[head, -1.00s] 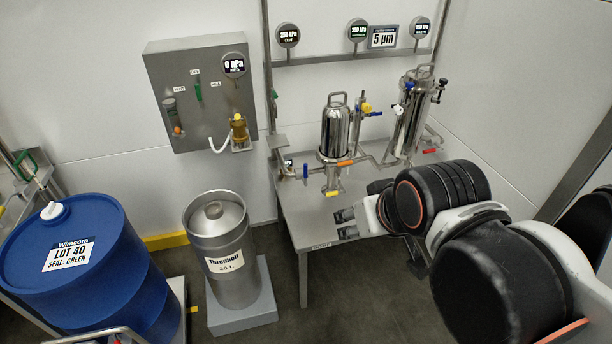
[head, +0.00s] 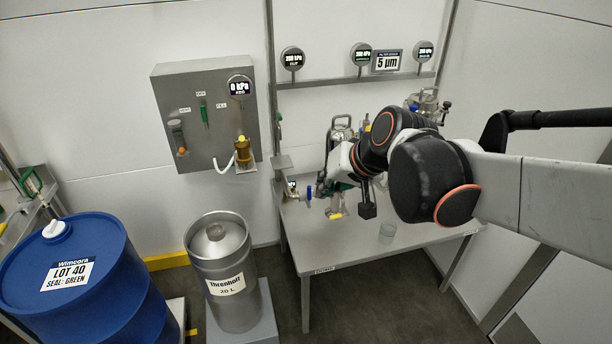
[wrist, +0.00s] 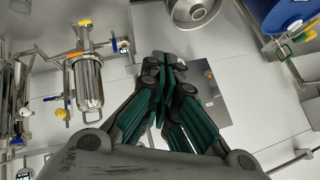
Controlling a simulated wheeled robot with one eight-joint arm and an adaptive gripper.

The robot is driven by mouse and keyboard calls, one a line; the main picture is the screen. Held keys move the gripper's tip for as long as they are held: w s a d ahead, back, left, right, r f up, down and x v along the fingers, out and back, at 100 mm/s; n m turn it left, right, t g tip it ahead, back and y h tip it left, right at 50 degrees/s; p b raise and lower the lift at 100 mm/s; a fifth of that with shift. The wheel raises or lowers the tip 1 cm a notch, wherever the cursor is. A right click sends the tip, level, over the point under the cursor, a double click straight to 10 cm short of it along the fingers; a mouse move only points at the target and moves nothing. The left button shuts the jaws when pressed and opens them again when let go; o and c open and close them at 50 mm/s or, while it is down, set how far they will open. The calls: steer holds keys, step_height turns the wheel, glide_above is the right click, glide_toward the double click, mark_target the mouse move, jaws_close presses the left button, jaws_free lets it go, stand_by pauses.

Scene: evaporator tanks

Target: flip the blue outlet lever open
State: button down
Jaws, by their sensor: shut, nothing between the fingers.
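A blue lever (head: 308,192) sits upright at the left end of the low pipe on the steel table. A small blue handle (wrist: 124,47) shows at a pipe end in the wrist view, up and left of my fingers. My gripper (wrist: 163,68) is shut and empty, its green-sided fingers together, apart from the blue handle in that view. In the head view my wrist and gripper hang in front of the steel filter housing (head: 341,124) and hide much of its piping. Another blue lever (wrist: 68,102) is on the housing's far side in the wrist view.
A yellow handle (head: 336,215) is low beside the blue lever. The grey panel (head: 205,112), keg (head: 222,270) and blue drum (head: 75,290) are left. The table's front right is mostly clear.

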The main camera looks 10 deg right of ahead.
steer(key=w+d+f+m+t+y, duration=0.15)
steer(key=w+f, duration=0.25)
steer(key=w, duration=0.4)
steer(key=w+d+f+m+y, duration=0.1)
steer(key=w+d+f, duration=0.15)
steer(key=w, duration=0.55)
steer(key=w+d+f+m+t+y, duration=0.15)
steer(key=w+f, duration=0.25)
steer(key=w, duration=0.5)
steer(key=w+d+f+m+t+y, duration=0.1)
steer(key=w+d+f, duration=0.15)
steer(key=f, duration=0.35)
steer(key=w+d+f+m+t+y, duration=0.1)
steer(key=w+d+f, duration=0.1)
steer(key=d+f, duration=0.25)
steer(key=m+t+y, duration=0.1)
steer(key=m+t, duration=0.1)
glide_toward(308, 194)
steer(key=d, duration=0.5)
steer(key=shift+s+d+f+p, duration=0.15)
steer(key=shift+s+f+p, duration=0.1)
steer(key=shift+s+p, duration=0.2)
steer(key=b+x, duration=0.3)
steer(key=x, duration=0.7)
steer(key=shift+r, duration=0.2)
steer(key=shift+a+r+n, duration=0.2)
steer(key=shift+a+n, duration=0.05)
steer(key=shift+n, duration=0.15)
